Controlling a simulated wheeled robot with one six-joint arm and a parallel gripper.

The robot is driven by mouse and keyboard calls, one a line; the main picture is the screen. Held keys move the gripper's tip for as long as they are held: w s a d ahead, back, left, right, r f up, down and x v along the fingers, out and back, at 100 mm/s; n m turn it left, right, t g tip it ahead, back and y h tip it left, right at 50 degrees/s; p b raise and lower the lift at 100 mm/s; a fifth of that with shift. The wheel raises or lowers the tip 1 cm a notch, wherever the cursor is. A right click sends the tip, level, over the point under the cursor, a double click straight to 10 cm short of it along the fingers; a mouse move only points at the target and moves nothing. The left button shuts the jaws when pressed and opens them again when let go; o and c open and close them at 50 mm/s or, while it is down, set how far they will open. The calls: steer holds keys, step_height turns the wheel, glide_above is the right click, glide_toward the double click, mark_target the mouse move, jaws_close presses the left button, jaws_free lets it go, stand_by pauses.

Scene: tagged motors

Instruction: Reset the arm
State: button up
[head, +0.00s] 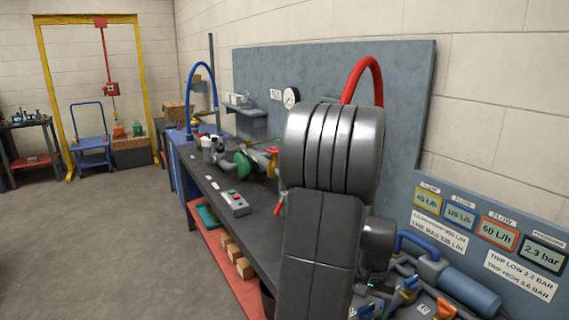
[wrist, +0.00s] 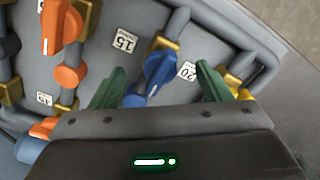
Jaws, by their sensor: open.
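My arm stands large in the middle of the head view and hides part of the bench and board behind it. In the wrist view my gripper (wrist: 155,85) is open, its two green fingers apart with nothing held between them. A blue valve handle (wrist: 160,70) shows between and beyond the fingers; I cannot tell whether they touch it. Tags reading 15 (wrist: 124,43) and 20 (wrist: 187,71) lie on the grey panel near the handle. In the head view my fingers are not clearly visible.
Orange valve handles (wrist: 62,28) and grey pipes lie close by in the wrist view. In the head view, a dark workbench (head: 215,185) carries a button box (head: 234,203) and pipework. A sign panel (head: 490,225) stands at right. Open floor (head: 110,240) lies at left.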

steer(key=m, duration=0.6)
stand_by(0.4)
steer(key=shift+r, duration=0.1)
